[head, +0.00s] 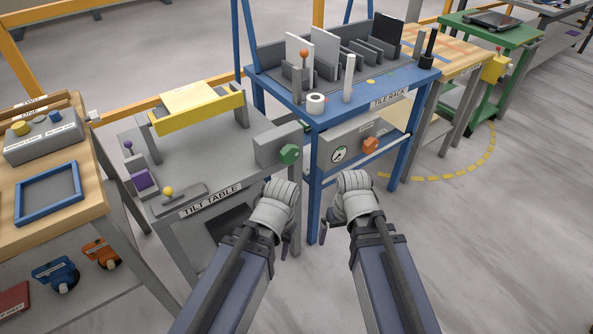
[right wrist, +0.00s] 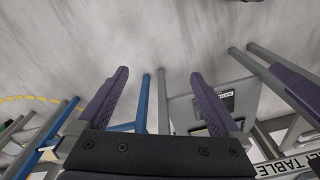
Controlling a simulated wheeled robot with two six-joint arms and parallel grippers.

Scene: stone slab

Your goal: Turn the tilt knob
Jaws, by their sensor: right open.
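The green knob (head: 289,153) sticks out of a grey box (head: 275,143) at the right front corner of the grey tilt table (head: 215,150). Its marking cannot be read. My left gripper (head: 286,235) is below and in front of the knob, apart from it; its jaws are mostly hidden behind my wrist. My right gripper (head: 324,230) is low near the blue rack's front leg, right of the knob and apart from it. In the right wrist view its purple fingers (right wrist: 159,74) are spread with nothing between them.
The blue tile rack (head: 372,98) stands right of the table, with a gauge (head: 339,154) and an orange knob (head: 370,145) on its front panel. A yellow-ball lever (head: 168,191) and a yellow raised frame (head: 199,107) are on the tilt table. A wooden bench (head: 88,200) stands left.

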